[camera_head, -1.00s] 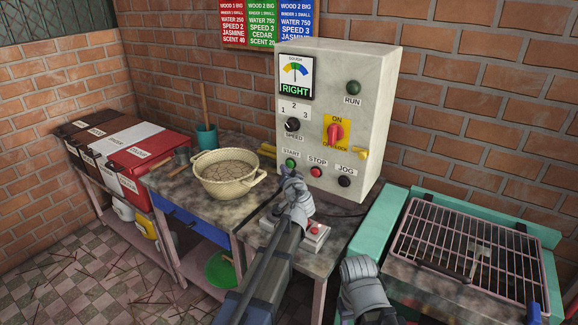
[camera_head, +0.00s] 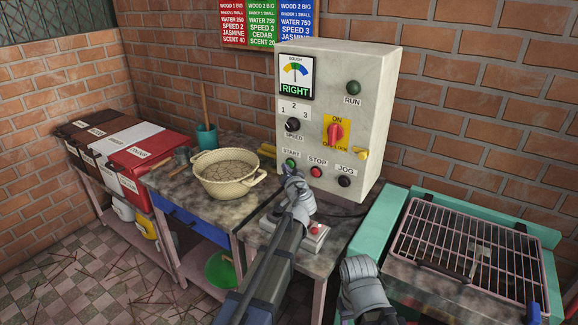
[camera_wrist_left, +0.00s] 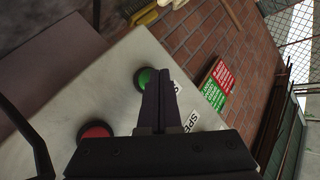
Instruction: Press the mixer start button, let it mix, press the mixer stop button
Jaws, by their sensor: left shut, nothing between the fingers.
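The pale control box (camera_head: 378,110) stands against the brick wall. Its green start button (camera_head: 291,164) and red stop button (camera_head: 316,172) sit low on its front. The dough gauge (camera_head: 296,75) reads RIGHT, and the RUN lamp (camera_head: 353,88) is dark green. My left gripper (camera_head: 290,172) is shut and empty, its tip just in front of or at the start button; contact cannot be told. The wrist view shows the shut fingers (camera_wrist_left: 158,100) beside the green button (camera_wrist_left: 146,78), with the red button (camera_wrist_left: 96,132) lower left. My right arm (camera_head: 364,285) shows at bottom centre; its fingers are not visible.
A cream basin (camera_head: 226,176) with brown contents sits on the bench left of the box. A small unit with a red button (camera_head: 316,229) lies below the box. A wire rack (camera_head: 465,245) on a green frame stands at right. The JOG button (camera_head: 344,181) is right of stop.

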